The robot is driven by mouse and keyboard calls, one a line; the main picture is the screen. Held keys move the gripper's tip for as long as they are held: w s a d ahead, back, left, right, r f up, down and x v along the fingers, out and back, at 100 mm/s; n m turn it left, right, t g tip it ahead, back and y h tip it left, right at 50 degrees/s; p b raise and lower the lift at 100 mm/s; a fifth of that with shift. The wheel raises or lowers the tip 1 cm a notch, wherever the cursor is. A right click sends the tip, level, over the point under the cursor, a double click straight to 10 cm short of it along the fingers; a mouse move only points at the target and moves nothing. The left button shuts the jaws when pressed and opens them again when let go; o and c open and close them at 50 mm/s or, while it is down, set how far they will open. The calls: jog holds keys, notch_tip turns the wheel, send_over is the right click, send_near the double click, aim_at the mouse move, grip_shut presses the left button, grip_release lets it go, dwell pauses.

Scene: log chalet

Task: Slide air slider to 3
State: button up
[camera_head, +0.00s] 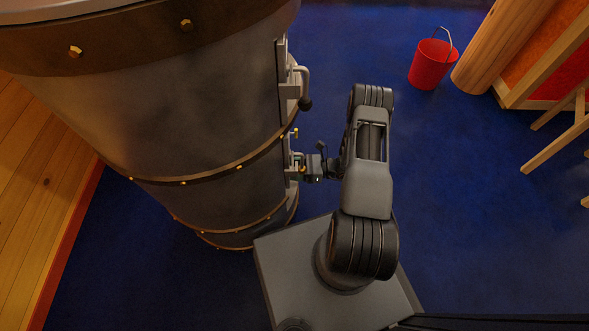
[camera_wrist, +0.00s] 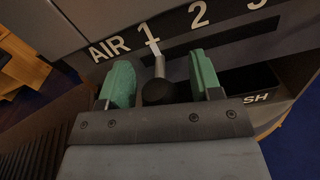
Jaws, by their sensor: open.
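The air slider's dark round knob (camera_wrist: 158,92) shows in the wrist view, on a light metal stem that rises to the number 1 of the scale. The scale plate (camera_wrist: 178,24) reads AIR, 1, 2, 3 from left to right. My gripper (camera_wrist: 162,82) is open, with its green pads on either side of the knob and a gap visible at both. In the head view my gripper (camera_head: 306,167) is close against the front of the big metal stove (camera_head: 200,90); the slider is too small to make out there.
In the wrist view a dark slot or drawer (camera_wrist: 248,80) lies right of the knob, above partly hidden lettering ending in SH. In the head view a door handle (camera_head: 304,88) juts from the stove. A red bucket (camera_head: 432,64) stands on the blue floor, away from my arm.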

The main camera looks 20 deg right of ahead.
dwell(0.3)
grip_shut()
dwell(0.4)
